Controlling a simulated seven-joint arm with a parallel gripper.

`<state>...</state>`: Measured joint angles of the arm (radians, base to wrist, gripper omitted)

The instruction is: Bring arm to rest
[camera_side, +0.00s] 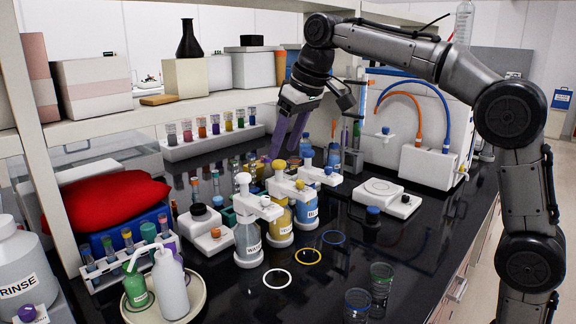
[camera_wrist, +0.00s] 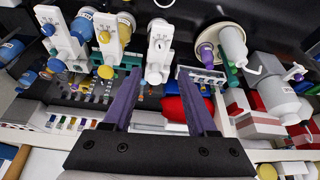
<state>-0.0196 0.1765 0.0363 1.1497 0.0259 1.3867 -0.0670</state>
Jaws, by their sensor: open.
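My gripper (camera_side: 288,138) hangs above the back part of the black bench, behind the dispenser bottles, with its purple fingers pointing down. In the wrist view my gripper (camera_wrist: 161,108) shows its two purple fingers spread apart with nothing between them. The arm is raised and bent, reaching in from the right. Three dispenser bottles with white pump heads stand in front of it: a clear one (camera_side: 248,240), a yellow one (camera_side: 279,220) and a blue one (camera_side: 307,208). I cannot tell the exact gap between the fingers and the things behind the bottles.
A rack of coloured vials (camera_side: 213,138) stands behind. A red bag (camera_side: 112,205) lies on the left. Wash bottles stand on a round tray (camera_side: 196,300). Two glasses (camera_side: 381,280) (camera_side: 357,303) stand at the front. A white balance (camera_side: 384,196) is on the right. Coloured rings (camera_side: 277,279) mark the clear bench.

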